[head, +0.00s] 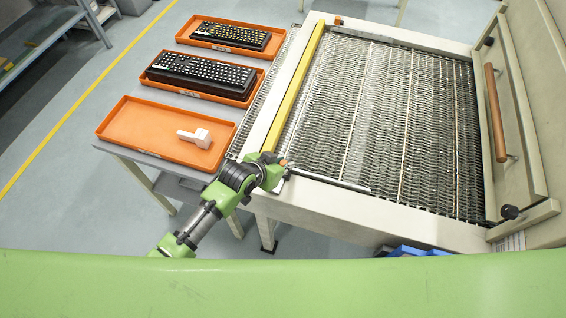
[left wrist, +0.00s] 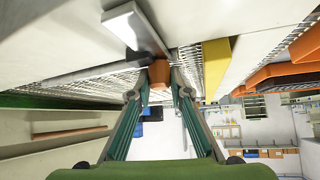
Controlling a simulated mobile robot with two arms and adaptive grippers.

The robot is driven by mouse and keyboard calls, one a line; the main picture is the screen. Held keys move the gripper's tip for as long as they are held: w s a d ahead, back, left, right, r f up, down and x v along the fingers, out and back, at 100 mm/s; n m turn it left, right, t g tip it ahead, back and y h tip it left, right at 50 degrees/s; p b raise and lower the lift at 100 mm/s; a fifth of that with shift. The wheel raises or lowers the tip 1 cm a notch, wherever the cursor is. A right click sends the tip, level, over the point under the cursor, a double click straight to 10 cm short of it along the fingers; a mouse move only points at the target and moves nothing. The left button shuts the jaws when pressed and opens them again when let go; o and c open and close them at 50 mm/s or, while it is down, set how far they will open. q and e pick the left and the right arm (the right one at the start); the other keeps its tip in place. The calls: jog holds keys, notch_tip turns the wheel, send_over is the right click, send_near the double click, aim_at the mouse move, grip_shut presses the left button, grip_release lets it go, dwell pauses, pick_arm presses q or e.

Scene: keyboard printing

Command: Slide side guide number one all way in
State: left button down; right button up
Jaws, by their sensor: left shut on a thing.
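My left gripper (head: 277,168) is at the near left corner of the wire-mesh conveyor bed, close to the near end of the yellow bar (head: 296,85). In the left wrist view, the gripper (left wrist: 160,82) is shut on a small orange-brown knob (left wrist: 160,72). A bit of this knob also shows in the head view (head: 283,162). The knob sits by a metal bracket (left wrist: 135,27), which appears to belong to a side guide. The yellow bar also shows in the left wrist view (left wrist: 216,65), beside the knob. No number is readable on the guide. My right gripper is out of view.
Left of the bed, a table holds orange trays: one with a white piece (head: 196,137), and two with black keyboards (head: 201,74) (head: 231,36). A raised lid with an orange-brown handle (head: 496,112) stands at the right. The mesh (head: 390,120) is clear.

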pick_arm(q)
jog(key=w+b, duration=0.1)
jog(key=w, duration=0.1)
jog(key=w+d+b, duration=0.1)
jog(key=w, duration=0.2)
jog(key=w+d+b, duration=0.1)
jog(key=w, duration=0.1)
jog(key=shift+w+d, duration=0.2)
jog(key=c, duration=1.8)
grip_release()
jog(key=shift+c, duration=0.2)
jog(key=shift+s, duration=0.1)
jog(key=v, duration=1.2)
